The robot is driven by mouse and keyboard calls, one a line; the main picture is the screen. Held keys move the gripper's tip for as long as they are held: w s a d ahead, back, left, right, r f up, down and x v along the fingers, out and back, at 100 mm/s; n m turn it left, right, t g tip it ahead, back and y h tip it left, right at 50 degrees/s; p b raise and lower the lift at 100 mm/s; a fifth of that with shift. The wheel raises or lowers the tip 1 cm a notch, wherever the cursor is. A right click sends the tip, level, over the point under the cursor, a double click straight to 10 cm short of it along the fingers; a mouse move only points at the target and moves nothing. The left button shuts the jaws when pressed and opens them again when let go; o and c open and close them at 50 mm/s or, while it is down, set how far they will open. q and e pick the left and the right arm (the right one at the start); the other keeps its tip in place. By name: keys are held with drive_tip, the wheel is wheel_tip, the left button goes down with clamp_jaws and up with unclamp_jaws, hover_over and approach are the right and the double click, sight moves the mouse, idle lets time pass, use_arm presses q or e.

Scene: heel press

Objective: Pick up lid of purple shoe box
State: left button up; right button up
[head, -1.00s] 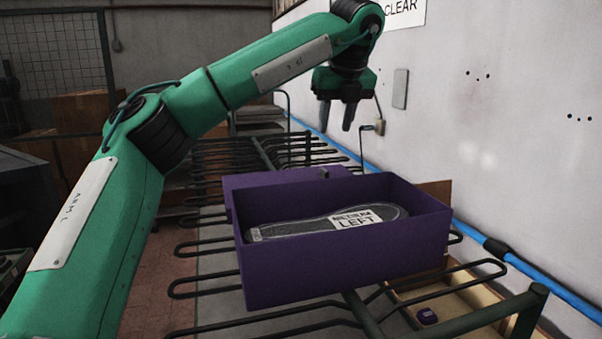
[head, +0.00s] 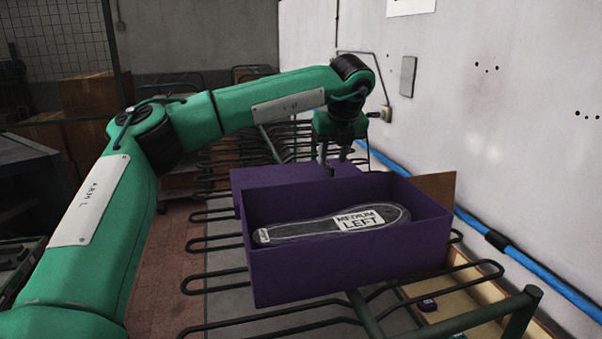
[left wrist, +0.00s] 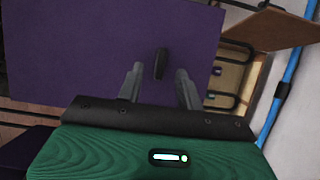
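The open purple shoe box (head: 350,272) stands on the wire rack in the head view. A dark insole (head: 300,230) with a "MEDIUM LEFT" label lies in it. The purple lid (head: 262,178) lies behind the box, partly hidden by it. The lid also fills much of the left wrist view (left wrist: 70,50), with a small dark knob (left wrist: 161,62) on it. My left gripper (head: 334,163) points down above the lid at the knob. Its fingers are apart, one on each side of the knob in the left wrist view, not visibly touching it. My right gripper is out of view.
The wire rack (head: 215,285) carries the box. A white wall (head: 520,140) with a blue pipe (head: 535,270) runs along the right. A brown board (head: 437,188) stands behind the box's right end. A small purple item (head: 428,304) lies in a wooden tray at lower right.

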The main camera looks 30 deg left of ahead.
use_arm(q)
drive_tip(key=shift+p+x, duration=0.4)
drive_tip(key=shift+x, duration=0.65)
drive_tip(key=shift+w+a+f, duration=0.15)
drive_tip(key=shift+a+f, duration=0.05)
drive_tip(key=shift+f, duration=0.1)
drive_tip(key=shift+c, duration=0.8)
clamp_jaws()
drive_tip(key=shift+r, duration=0.1)
